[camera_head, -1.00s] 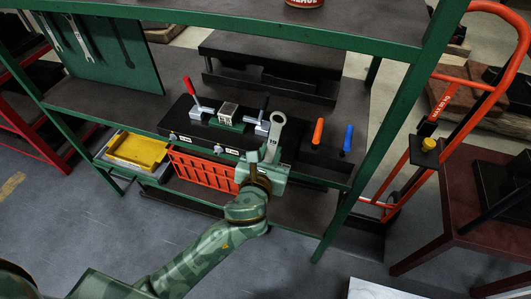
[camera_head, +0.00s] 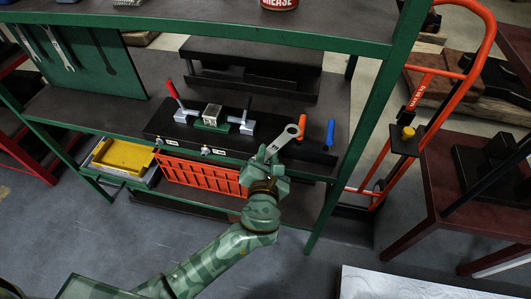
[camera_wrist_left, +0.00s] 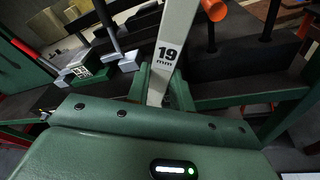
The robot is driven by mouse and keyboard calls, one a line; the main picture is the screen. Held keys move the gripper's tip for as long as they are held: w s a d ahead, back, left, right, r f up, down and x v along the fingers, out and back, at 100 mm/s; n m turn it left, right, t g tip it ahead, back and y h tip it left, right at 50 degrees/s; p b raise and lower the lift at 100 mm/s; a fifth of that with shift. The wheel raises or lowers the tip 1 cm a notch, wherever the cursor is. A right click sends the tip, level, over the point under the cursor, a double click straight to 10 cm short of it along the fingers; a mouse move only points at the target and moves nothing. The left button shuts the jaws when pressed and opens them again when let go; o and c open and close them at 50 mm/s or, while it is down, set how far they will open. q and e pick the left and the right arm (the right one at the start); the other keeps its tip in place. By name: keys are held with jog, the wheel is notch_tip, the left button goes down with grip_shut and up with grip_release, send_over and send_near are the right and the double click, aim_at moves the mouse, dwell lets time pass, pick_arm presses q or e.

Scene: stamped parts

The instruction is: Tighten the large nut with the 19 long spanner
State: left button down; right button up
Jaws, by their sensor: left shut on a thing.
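My left gripper (camera_head: 266,168) is shut on the 19 mm spanner (camera_head: 284,139) in front of the shelf. The spanner is a flat grey metal tool with a ring end, tilted up and to the right in the head view. Its "19 mm" mark shows in the left wrist view (camera_wrist_left: 167,55), where it rises from between the jaws; its lower end is hidden in the gripper. On the shelf a black fixture (camera_head: 165,124) carries a metal block on a green base (camera_head: 212,117) between red-handled and black-handled clamps. I cannot make out the large nut. My right gripper is out of view.
An orange handle (camera_head: 301,126) and a blue handle (camera_head: 330,134) stand on the shelf right of the spanner. Spanners hang on a green panel (camera_head: 105,70). An orange crate (camera_head: 195,174) and a yellow tray (camera_head: 125,155) sit below. A green post (camera_head: 352,150) bounds the right.

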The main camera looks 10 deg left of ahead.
aim_at(279, 144)
pick_arm(q)
jog(key=shift+w+d+r+p, duration=0.15)
jog(key=shift+d+r+p, duration=0.2)
jog(key=shift+r+p, duration=0.3)
jog(key=shift+d+r+p, duration=0.6)
jog(key=shift+r, duration=0.2)
jog(key=shift+d+r+p, duration=0.1)
jog(key=shift+r+p, duration=0.25)
jog(key=shift+p, duration=0.05)
jog(key=shift+d+r+p, duration=0.3)
jog(key=shift+r+p, duration=0.05)
jog(key=shift+f, duration=0.1)
